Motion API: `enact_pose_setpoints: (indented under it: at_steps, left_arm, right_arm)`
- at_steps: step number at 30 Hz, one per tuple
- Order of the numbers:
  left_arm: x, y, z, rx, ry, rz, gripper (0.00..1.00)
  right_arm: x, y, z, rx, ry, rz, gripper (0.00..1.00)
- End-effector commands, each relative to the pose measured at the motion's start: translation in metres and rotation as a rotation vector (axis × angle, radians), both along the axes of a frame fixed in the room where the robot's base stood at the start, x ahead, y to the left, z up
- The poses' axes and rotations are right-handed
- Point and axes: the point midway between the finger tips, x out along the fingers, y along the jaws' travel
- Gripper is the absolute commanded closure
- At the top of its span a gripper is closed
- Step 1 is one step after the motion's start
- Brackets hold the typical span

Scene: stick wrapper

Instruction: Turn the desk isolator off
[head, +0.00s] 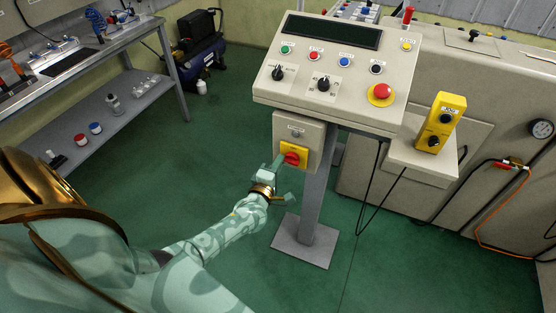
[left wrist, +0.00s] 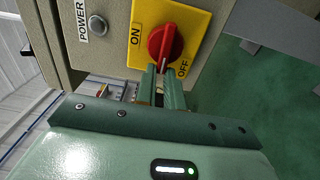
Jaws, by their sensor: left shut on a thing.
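The desk isolator is a red rotary knob (head: 292,158) on a yellow plate (head: 301,150), on the front of a grey box under the control desk. In the left wrist view the red knob (left wrist: 166,43) sits between an ON label (left wrist: 135,33) and an OFF label (left wrist: 184,68). The knob's ridge is partly hidden by my fingers, so its exact setting is hard to tell. My left gripper (head: 284,166) is at the knob from below left, its fingers (left wrist: 161,82) shut on the ridge. My right gripper is not in view.
The sloped control desk (head: 330,103) with buttons, dials and a red mushroom button (head: 382,91) overhangs the box. A post (head: 320,190) stands below it. A yellow pendant (head: 440,122) sits on a shelf at right, its cable hanging. The green floor (head: 215,130) is clear at left.

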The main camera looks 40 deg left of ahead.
Motion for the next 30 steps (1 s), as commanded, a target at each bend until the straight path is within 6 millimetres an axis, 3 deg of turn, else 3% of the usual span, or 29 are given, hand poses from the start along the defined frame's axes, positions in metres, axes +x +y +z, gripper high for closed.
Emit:
enact_pose_setpoints:
  at_steps: [5,6,8,19,23,30]
  left_arm:
    - [-0.002,-0.007,-0.006,0.003,0.015,-0.013,1.00]
    - [-0.002,-0.007,-0.006,0.003,0.015,-0.013,0.84]
    - [-0.002,-0.007,-0.005,0.002,0.014,-0.012,0.68]
    - [-0.006,-0.004,-0.001,0.002,0.007,-0.006,0.68]
    - [-0.026,-0.009,0.001,0.002,0.007,-0.007,0.68]
    - [-0.090,-0.026,0.000,0.003,0.009,-0.009,0.68]
  right_arm:
    - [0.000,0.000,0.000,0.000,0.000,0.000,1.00]
    - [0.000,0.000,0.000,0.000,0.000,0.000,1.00]
    - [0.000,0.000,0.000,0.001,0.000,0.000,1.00]
    - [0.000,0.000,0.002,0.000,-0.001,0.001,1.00]
    - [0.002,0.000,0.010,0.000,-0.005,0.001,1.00]
    - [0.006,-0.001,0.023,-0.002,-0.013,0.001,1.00]
